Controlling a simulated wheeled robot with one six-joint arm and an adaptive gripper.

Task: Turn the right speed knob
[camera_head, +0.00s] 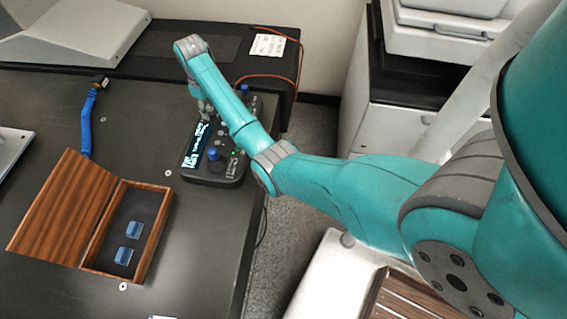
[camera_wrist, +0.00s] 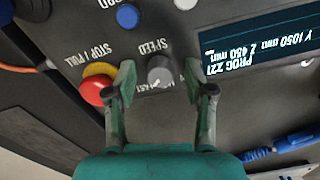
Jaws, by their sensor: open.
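A grey speed knob (camera_wrist: 160,72) with a light mark shows in the wrist view, with the word SPEED printed beside it. My gripper (camera_wrist: 159,78) is open, with one fingertip on each side of the knob in the picture. I cannot tell whether the fingers touch it. The knob belongs to a dark control box (camera_head: 230,172) at the table's right edge in the head view. There my gripper (camera_head: 204,108) is small and partly hidden by my arm, and the speed knob cannot be made out.
A red stop button (camera_wrist: 89,90) sits close beside my left finger. A blue button (camera_wrist: 127,16) and a lit display (camera_wrist: 262,40) are nearby. A blue joystick (camera_head: 213,153) stands up from the box. An open wooden case (camera_head: 150,240) lies to the left.

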